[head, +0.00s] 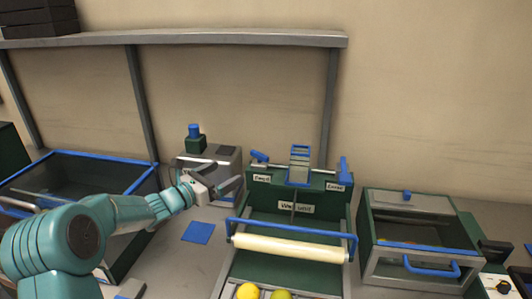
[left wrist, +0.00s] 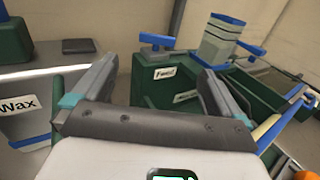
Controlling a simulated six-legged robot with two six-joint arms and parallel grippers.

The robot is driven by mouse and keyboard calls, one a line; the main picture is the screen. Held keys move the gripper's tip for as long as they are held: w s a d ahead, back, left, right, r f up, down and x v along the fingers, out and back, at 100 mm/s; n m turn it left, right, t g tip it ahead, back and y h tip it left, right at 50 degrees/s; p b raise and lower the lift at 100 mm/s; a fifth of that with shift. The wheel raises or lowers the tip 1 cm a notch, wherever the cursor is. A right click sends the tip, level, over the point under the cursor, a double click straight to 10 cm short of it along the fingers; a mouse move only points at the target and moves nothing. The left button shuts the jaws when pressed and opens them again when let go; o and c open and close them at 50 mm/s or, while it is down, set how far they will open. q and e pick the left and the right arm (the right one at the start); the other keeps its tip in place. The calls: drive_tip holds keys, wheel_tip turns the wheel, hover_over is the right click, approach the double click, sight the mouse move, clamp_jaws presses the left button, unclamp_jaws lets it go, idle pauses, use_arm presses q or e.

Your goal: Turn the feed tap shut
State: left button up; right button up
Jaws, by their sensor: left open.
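The feed tap (head: 259,156) is a blue lever on top of the dark green machine (head: 340,210), above a white label reading "Feed" (head: 262,178). In the left wrist view the feed tap (left wrist: 157,40) shows beyond the fingers, its lever lying roughly across the picture. My left gripper (head: 227,177) is open and empty, left of the tap and apart from it. In the left wrist view the gripper's two fingers (left wrist: 156,78) frame the "Feed" label. My right gripper is not in view.
A second blue lever (head: 344,168) stands at the machine's right, with a blue-grey hopper (head: 299,165) between. A grey box with a blue knob (head: 194,131) stands behind my left gripper; the wrist view shows "Wax" on it. Yellow fruit (head: 248,291) lies below the white roller (head: 290,247).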

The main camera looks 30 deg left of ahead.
sight(257, 154)
use_arm(q)
drive_tip(key=p+x, duration=0.1)
drive_tip(key=x, duration=0.4)
drive_tip(key=p+x, duration=0.2)
drive_tip(key=x, duration=0.3)
drive_tip(key=p+x, duration=0.2)
drive_tip(key=x, duration=0.3)
drive_tip(key=shift+w+a, duration=0.2)
drive_tip(key=shift+w+d+f, duration=0.15)
drive_tip(key=shift+w, duration=0.25)
drive_tip(key=c, duration=0.9)
drive_tip(key=shift+r+m+h+p, duration=0.25)
drive_tip(key=shift+m+h+p, duration=0.15)
drive_tip(key=shift+h+p, duration=0.2)
drive_tip(key=shift+f+m+g+h, duration=0.15)
drive_tip(key=shift+m+g+h, duration=0.15)
drive_tip(key=shift+g+h, duration=0.1)
drive_tip(key=o, duration=0.9)
